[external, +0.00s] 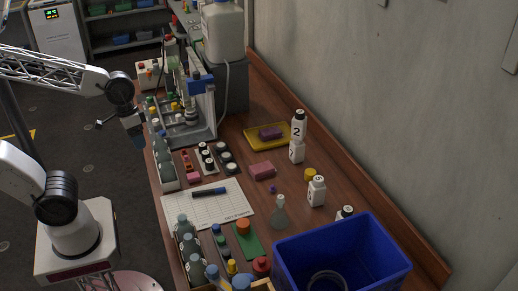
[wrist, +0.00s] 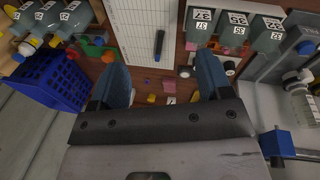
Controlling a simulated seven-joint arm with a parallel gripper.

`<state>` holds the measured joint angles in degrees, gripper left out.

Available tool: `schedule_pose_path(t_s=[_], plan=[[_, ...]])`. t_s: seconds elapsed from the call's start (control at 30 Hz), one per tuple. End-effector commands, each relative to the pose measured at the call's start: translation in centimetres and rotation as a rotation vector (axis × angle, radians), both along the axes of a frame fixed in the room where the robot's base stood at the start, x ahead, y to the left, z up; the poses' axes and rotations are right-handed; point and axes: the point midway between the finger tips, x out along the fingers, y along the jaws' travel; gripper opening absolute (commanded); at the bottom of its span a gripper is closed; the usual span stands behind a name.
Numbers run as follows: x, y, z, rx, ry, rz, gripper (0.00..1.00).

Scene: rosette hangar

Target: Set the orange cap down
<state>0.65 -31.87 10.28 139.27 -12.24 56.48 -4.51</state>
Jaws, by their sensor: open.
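The orange cap (external: 243,226) rests on a green pad (external: 247,243) near the front of the bench, between bottles and the blue bin. In the wrist view a small orange piece (wrist: 108,57), likely the same cap, shows beside green at the left, partly crowded by other items. My gripper (external: 139,143) is high at the left edge of the bench, beside the row of grey-green bottles, well away from the cap. In the wrist view my gripper (wrist: 165,72) has its two blue fingers wide apart with nothing held between them.
A blue bin (external: 340,255) stands at the front right. Grey-green bottles (external: 163,155) line the left edge. A printed sheet with a marker (external: 208,191) lies mid-bench. White bottles (external: 297,150), a flask (external: 280,215) and a yellow tray (external: 252,139) stand toward the wall.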

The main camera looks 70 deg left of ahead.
Motion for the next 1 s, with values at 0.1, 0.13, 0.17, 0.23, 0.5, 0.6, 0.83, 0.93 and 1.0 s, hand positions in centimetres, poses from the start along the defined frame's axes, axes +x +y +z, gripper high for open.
schedule_pose_path(t_s=[0.1,0.13,0.17,0.23,0.5,0.6,0.83,0.93,1.0], plan=[[-2.2,1.5,0.9,0.095,-0.074,-0.082,0.72],[-2.6,1.8,1.1,0.116,-0.087,-0.101,0.72],[-3.0,2.1,1.2,0.132,-0.099,-0.117,0.72],[-3.6,2.6,1.4,0.166,-0.120,-0.145,0.72],[-4.2,3.2,1.6,0.203,-0.142,-0.176,0.72],[-4.2,3.1,1.6,0.202,-0.141,-0.175,0.72],[-4.2,3.1,1.6,0.202,-0.141,-0.174,0.72],[-4.2,3.1,1.6,0.202,-0.141,-0.174,0.72],[-4.2,3.1,1.6,0.202,-0.141,-0.174,0.72]])
